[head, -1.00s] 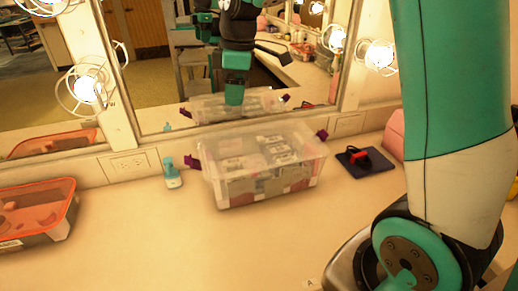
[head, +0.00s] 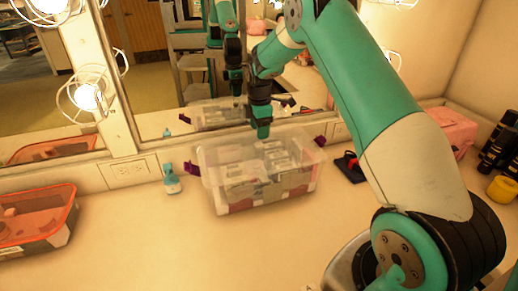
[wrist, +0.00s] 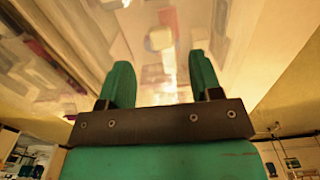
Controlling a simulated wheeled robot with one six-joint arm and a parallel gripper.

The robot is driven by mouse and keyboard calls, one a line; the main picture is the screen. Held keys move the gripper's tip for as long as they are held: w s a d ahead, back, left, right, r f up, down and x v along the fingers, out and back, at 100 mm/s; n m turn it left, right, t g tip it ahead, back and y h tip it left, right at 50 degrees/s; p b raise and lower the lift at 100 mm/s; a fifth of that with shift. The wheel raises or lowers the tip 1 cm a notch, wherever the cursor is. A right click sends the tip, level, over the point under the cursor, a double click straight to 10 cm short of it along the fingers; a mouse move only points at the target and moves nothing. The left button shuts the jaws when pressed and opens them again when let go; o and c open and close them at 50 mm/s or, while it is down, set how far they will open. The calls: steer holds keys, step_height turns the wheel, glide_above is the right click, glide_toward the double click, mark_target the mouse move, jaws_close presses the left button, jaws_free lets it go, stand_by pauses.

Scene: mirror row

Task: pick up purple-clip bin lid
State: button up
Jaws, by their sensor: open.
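The clear bin (head: 245,197) stands on the counter in front of the mirror, with packed items showing through its walls. Its clear lid (head: 222,156) lies across the top, with a purple clip (head: 191,166) at the left end and another purple clip (head: 320,142) at the right. My gripper (head: 262,134) points down at the lid's far middle part. Whether it touches the lid I cannot tell. In the wrist view, the two green fingers of my gripper (wrist: 160,75) are apart with nothing held, facing the blurred clear plastic.
An orange-rimmed bin (head: 72,212) stands at the left. A small teal bottle (head: 172,183) is just left of the clear bin. A dark pad with a red item (head: 352,168) lies to its right. The mirror (head: 160,80) behind reflects my arm. The front counter is clear.

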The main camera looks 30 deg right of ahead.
mark_target(259, 144)
steer(key=shift+a+f+p, duration=0.1)
steer(key=shift+f+p, duration=1.2)
steer(key=shift+f, duration=1.7)
steer(key=c, duration=1)
steer(key=shift+c, duration=0.4)
steer(key=shift+r, duration=0.15)
